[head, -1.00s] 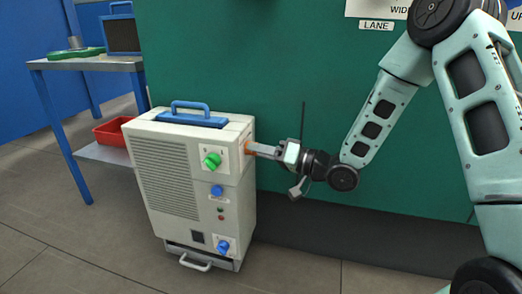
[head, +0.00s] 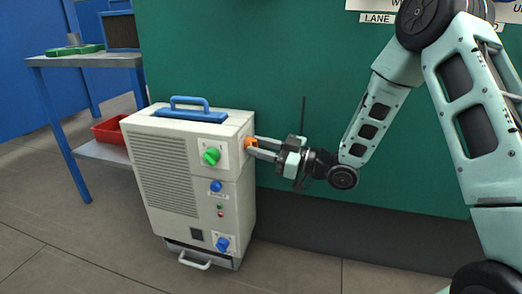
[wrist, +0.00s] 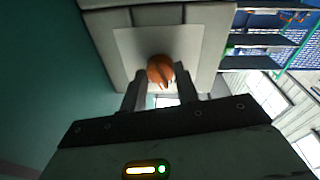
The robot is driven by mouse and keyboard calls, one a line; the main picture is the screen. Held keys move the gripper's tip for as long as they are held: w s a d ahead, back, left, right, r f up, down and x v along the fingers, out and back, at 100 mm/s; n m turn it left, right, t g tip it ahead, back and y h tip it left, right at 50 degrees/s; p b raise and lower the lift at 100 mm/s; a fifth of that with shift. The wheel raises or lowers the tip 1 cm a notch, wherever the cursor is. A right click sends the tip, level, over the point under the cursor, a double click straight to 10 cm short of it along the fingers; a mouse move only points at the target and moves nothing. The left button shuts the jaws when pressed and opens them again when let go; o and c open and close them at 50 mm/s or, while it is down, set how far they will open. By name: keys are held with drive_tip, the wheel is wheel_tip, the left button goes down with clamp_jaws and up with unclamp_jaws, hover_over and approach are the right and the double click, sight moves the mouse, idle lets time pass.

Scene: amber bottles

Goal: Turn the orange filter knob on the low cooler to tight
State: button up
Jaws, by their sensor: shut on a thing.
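The low cooler (head: 165,185) is a cream box with a louvred front and a blue top handle, standing on the floor. The orange filter knob (head: 249,143) sits on its right side, near the top. In the wrist view the knob (wrist: 160,70) shows between my fingertips, against a pale plate. My gripper (head: 256,147) reaches in from the right and is shut on the knob. The fingers hide part of the knob, and I cannot read any marks around it.
The cooler's front has a green knob (head: 211,156), a blue knob (head: 215,186) and a lower blue knob (head: 223,244). A grey table (head: 85,61) with a red bin (head: 109,130) on its lower shelf stands behind at left. A green wall is close behind.

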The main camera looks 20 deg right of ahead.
drive_tip(key=shift+d+f+n+g+y+b, duration=0.15)
drive_tip(key=shift+n+b, duration=0.25)
drive_tip(key=shift+n, duration=0.85)
drive_tip(key=shift+a+r+n+g+y+b, duration=0.15)
drive_tip(key=shift+n+g+b, duration=0.2)
drive_tip(key=shift+n, duration=0.9)
drive_tip(key=shift+d+f, duration=0.1)
drive_tip(key=o, duration=1)
drive_tip(key=shift+c, duration=0.2)
drive_tip(key=p+v, duration=0.6)
drive_tip(key=v, duration=1.1)
drive_tip(key=shift+f, duration=0.15)
drive_tip(key=shift+d, duration=0.1)
